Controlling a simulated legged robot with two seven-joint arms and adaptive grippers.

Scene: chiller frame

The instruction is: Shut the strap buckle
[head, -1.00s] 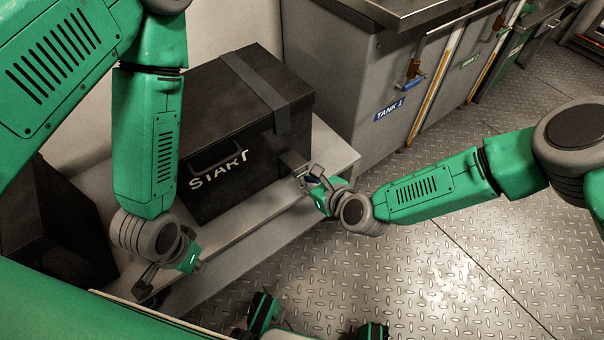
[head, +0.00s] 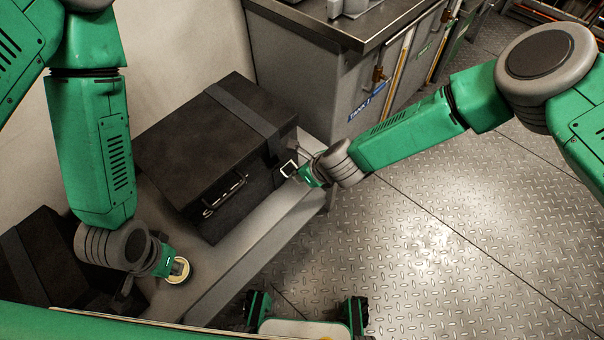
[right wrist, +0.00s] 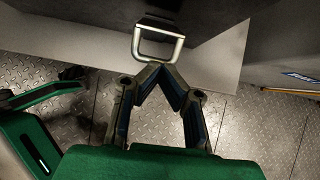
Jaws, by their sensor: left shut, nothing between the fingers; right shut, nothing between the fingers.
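A black box (head: 225,140) stands on a pale shelf, with a dark strap (head: 240,115) running over its lid and down its right side. A metal buckle loop (head: 290,162) sticks out at the strap's lower end; it shows large in the right wrist view (right wrist: 136,44). My right gripper (head: 298,172) is shut and empty, its fingertips (right wrist: 160,68) just below the loop's near bar. Whether they touch is unclear. My left gripper (head: 176,268) is left of and below the box, apart from it. A pale round piece shows at its end.
A second dark box (head: 45,255) stands at the lower left. The pale shelf (head: 235,260) has bare surface in front of the box. A metal-topped tank cabinet (head: 310,80) stands behind at right. The tread-plate floor (head: 430,240) is clear.

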